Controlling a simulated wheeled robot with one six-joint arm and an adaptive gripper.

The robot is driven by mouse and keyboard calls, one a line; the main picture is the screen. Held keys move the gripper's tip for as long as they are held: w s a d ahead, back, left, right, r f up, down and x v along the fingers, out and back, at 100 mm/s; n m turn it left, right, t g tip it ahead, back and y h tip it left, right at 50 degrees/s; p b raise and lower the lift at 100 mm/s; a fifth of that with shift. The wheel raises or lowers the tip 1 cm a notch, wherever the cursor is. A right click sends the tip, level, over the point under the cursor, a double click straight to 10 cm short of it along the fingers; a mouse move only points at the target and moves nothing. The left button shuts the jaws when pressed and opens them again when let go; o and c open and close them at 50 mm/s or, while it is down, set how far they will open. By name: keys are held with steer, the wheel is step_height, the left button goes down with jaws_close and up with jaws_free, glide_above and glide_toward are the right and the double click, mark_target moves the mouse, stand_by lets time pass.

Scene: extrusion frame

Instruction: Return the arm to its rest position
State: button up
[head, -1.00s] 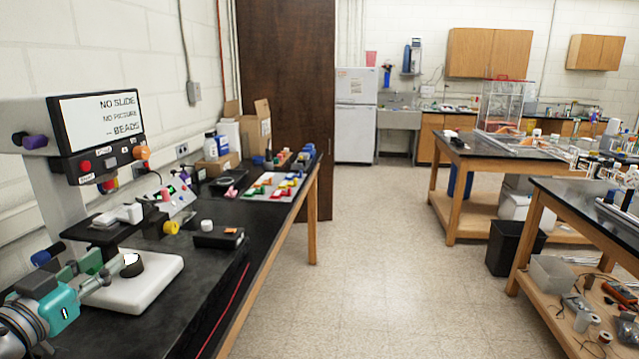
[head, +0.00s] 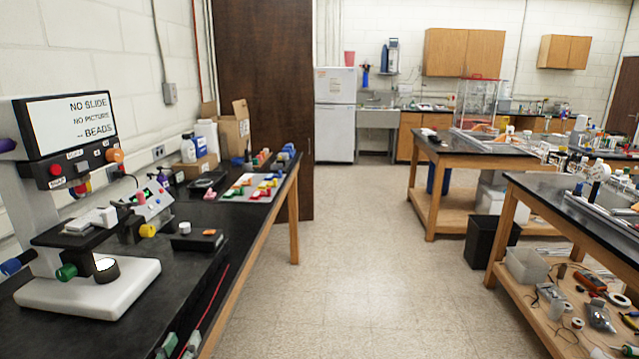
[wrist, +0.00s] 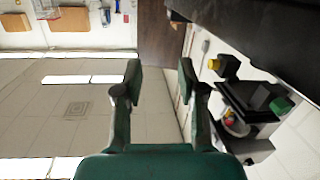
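My gripper (wrist: 160,78) is open in the wrist view, its two green fingers well apart with nothing between them. In the head view only what look like its fingertips (head: 177,345) show at the bottom edge, by the front edge of the left bench. The rest of my arm is out of the head view. The microscope-like device (head: 90,285), with a white base and a screen reading "NO SLIDE", stands on the bench to the left, apart from the fingertips. Part of a similar device (wrist: 240,125) shows at the right of the wrist view.
The black bench (head: 200,275) holds a small black box (head: 198,241), a control unit (head: 150,205) and a tray of coloured blocks (head: 250,188). The floor (head: 345,260) in the middle is open. Two wooden-legged tables (head: 490,150) and a black bin (head: 488,242) stand right.

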steer(key=s+d+f+n+g+y, duration=0.1)
steer(key=s+d+f+n+g, duration=0.15)
steer(key=d+f, duration=1.3)
steer(key=s+d+f+y, duration=0.1)
steer(key=s+d+f, duration=0.8)
steer(key=s+d, duration=1.5)
steer(key=s, duration=0.4)
steer(key=s+d+r+m+h, duration=0.1)
steer(key=s+d+r+m, duration=0.1)
steer(key=s+r, duration=0.3)
steer(key=s+d+r+m+h, duration=0.1)
steer(key=s+d+r, duration=0.3)
steer(key=s, duration=0.5)
step_height(320, 180, up, 2)
steer(key=shift+s+r+m+h, duration=0.15)
steer(key=shift+m+h, duration=0.15)
steer(key=shift+m, duration=0.35)
steer(key=shift+o, duration=0.7)
steer(key=shift+s+d+r+t, duration=0.2)
steer(key=shift+s+r+t, duration=0.05)
steer(key=o, duration=0.3)
steer(key=shift+s+r, duration=0.1)
steer(key=shift+r, duration=0.05)
